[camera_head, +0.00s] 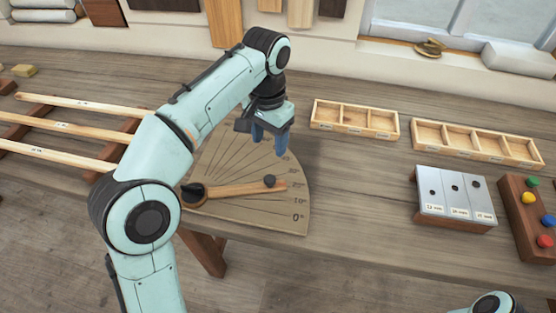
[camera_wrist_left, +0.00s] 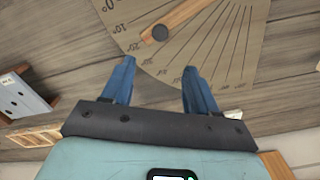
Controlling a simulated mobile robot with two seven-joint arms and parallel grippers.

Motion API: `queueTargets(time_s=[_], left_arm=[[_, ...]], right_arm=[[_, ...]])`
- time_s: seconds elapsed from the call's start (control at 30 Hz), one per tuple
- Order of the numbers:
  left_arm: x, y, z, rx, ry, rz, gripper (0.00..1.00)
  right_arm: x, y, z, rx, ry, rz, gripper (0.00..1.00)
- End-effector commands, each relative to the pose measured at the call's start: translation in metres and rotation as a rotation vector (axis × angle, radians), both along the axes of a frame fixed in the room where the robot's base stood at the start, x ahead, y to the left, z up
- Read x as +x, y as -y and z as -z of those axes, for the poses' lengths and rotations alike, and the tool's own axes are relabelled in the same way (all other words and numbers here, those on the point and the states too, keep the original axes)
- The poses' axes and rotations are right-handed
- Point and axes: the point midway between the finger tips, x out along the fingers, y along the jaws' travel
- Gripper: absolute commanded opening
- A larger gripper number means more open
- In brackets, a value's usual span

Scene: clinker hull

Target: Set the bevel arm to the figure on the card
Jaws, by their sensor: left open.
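The bevel arm (camera_head: 235,189) is a wooden strip on a fan-shaped angle board (camera_head: 255,216), with a dark pivot at its left end and a dark knob (camera_head: 270,181) near its tip. Its tip points close to the 20° mark. It also shows in the left wrist view (camera_wrist_left: 185,15), with the knob (camera_wrist_left: 160,33) ahead of the fingers. My left gripper (camera_head: 270,145) is open and empty, with blue fingers pointing down over the board's far edge, apart from the knob. The gripper (camera_wrist_left: 157,68) also shows in the left wrist view. I see no card with a readable figure.
Two divided wooden trays (camera_head: 355,133) (camera_head: 475,154) stand behind and right of the board. A metal-topped block (camera_head: 455,210) and a block with coloured knobs (camera_head: 530,212) sit at the right. Wooden slats (camera_head: 70,128) lie at the left. Bench between board and blocks is clear.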

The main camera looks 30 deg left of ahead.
Motion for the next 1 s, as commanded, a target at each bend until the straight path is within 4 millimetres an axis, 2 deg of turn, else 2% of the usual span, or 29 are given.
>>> queueTargets(time_s=[0.17,0.4,0.6,0.8,1.0], left_arm=[[-0.001,0.0,0.026,0.001,-0.005,0.0,0.59],[-0.001,0.0,0.079,0.001,-0.006,-0.001,0.59],[-0.001,0.0,0.113,0.0,-0.003,-0.002,0.59],[-0.001,0.0,0.129,0.0,-0.002,-0.002,0.59],[0.0,0.0,0.132,0.0,0.0,-0.001,0.59]], right_arm=[[-0.005,0.0,0.012,0.0,-0.007,0.001,0.86],[-0.011,0.0,0.028,0.0,-0.014,0.001,0.86],[-0.013,0.0,0.036,0.0,-0.016,0.001,0.86],[-0.014,0.0,0.039,0.0,-0.017,0.001,0.86],[-0.014,0.0,0.039,0.0,-0.017,0.001,0.86]])
